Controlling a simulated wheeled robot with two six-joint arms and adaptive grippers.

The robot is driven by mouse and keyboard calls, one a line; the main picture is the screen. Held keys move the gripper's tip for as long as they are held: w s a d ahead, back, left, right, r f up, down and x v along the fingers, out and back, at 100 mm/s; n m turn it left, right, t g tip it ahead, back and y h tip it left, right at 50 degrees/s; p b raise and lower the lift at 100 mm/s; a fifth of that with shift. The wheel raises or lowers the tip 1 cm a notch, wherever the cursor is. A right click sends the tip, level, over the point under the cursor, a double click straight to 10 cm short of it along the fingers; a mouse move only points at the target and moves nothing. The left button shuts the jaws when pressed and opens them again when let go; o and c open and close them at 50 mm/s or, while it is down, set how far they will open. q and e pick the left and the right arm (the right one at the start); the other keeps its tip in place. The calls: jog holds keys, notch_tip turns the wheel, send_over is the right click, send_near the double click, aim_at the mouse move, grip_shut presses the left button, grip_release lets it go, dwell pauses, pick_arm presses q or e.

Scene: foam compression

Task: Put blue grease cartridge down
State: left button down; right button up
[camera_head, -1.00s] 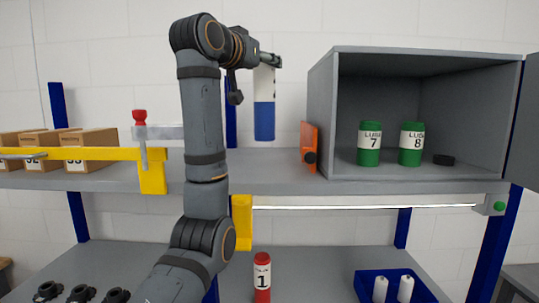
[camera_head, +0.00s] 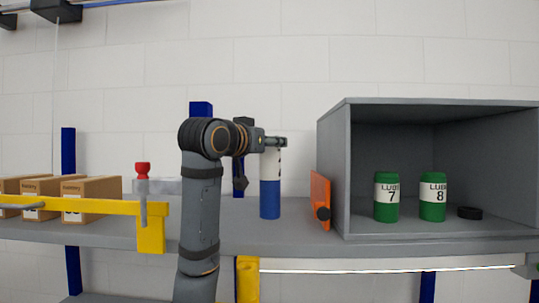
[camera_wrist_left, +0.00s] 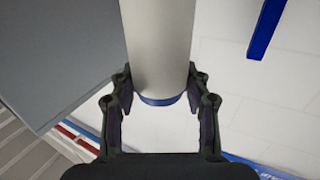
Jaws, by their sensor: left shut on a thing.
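The blue grease cartridge (camera_head: 270,198) is white above and blue below. It is upright at the upper shelf, left of the orange plate, with its bottom at about the shelf surface; I cannot tell whether it touches. My left gripper (camera_head: 275,142) is shut on its top end. In the left wrist view the pale cartridge (camera_wrist_left: 158,45) runs between the two fingers of my left gripper (camera_wrist_left: 160,90), with a blue edge near them. My right gripper is not in view.
The grey shelf (camera_head: 255,235) has an open grey cabinet (camera_head: 334,180) at right, holding green cans (camera_head: 386,197) and (camera_head: 432,197) and a black disc (camera_head: 469,213). An orange plate (camera_head: 319,199) stands by the cabinet. Boxes (camera_head: 90,200) and a yellow bar (camera_head: 80,207) are at left.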

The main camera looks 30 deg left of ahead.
aim_at(270, 161)
pick_arm(q)
jog(key=shift+s+d+f+b, duration=0.15)
jog(key=shift+f, duration=0.4)
jog(key=shift+s+d+f+b, duration=0.1)
jog(key=shift+s+f+b, duration=0.05)
jog(key=shift+f, duration=0.35)
jog(key=shift+a, duration=0.1)
jog(key=c, duration=1.1)
grip_release()
jog(key=shift+w+f, duration=0.1)
jog(key=shift+f, duration=0.1)
jog(key=o, duration=0.5)
jog(key=shift+r, duration=0.15)
jog(key=shift+c, duration=0.2)
